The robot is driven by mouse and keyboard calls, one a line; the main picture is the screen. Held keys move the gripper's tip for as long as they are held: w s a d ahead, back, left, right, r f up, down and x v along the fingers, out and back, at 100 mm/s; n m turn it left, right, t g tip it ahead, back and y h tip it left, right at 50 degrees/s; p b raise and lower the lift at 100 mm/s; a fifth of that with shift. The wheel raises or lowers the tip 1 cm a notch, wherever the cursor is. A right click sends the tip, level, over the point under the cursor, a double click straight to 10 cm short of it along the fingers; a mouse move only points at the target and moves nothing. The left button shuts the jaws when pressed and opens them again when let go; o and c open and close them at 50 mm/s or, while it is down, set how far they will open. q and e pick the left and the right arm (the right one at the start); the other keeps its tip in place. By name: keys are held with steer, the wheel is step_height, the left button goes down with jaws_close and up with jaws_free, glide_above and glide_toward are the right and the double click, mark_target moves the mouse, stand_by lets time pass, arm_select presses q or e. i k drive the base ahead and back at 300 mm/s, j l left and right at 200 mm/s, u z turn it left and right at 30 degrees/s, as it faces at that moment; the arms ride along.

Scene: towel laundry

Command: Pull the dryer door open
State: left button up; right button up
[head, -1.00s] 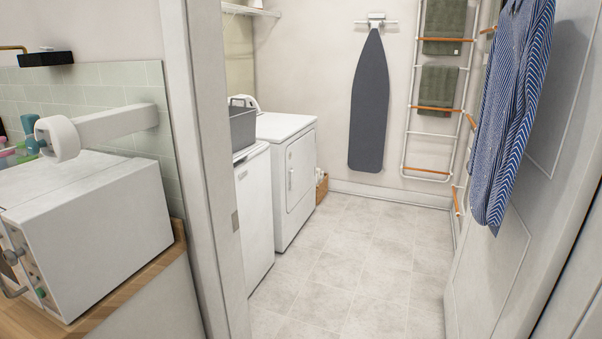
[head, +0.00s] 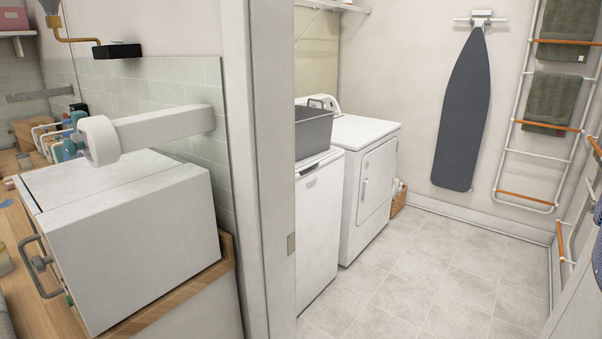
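The white dryer (head: 352,215) stands against the left wall of the laundry room, beyond the doorway. Its front door (head: 377,178) faces right and looks closed, with a small pale handle (head: 365,188) on its near side. A white top-loading machine (head: 318,235) stands nearer, beside the dryer, partly hidden by the door frame. Neither of my grippers is in view.
The white door frame (head: 262,170) stands between me and the machines. A counter (head: 170,299) with a white box-shaped appliance (head: 140,250) is at left. A grey bin (head: 313,132) sits on the nearer machine. The tiled floor (head: 430,265) is clear.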

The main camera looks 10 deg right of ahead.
mark_target(378, 168)
steer(key=i+l+z, duration=0.45)
steer(key=i+z, duration=0.25)
steer(key=i, duration=0.2)
steer(key=i+z, duration=0.35)
steer(key=i, duration=0.15)
steer(key=i+u, duration=0.1)
steer(key=i, duration=0.4)
steer(key=i+l, duration=0.15)
steer(key=i, duration=0.4)
steer(key=i+u, duration=0.15)
steer(key=i, duration=0.35)
steer(key=i+l+u, duration=0.1)
steer(key=i, duration=0.4)
steer(key=l, duration=0.1)
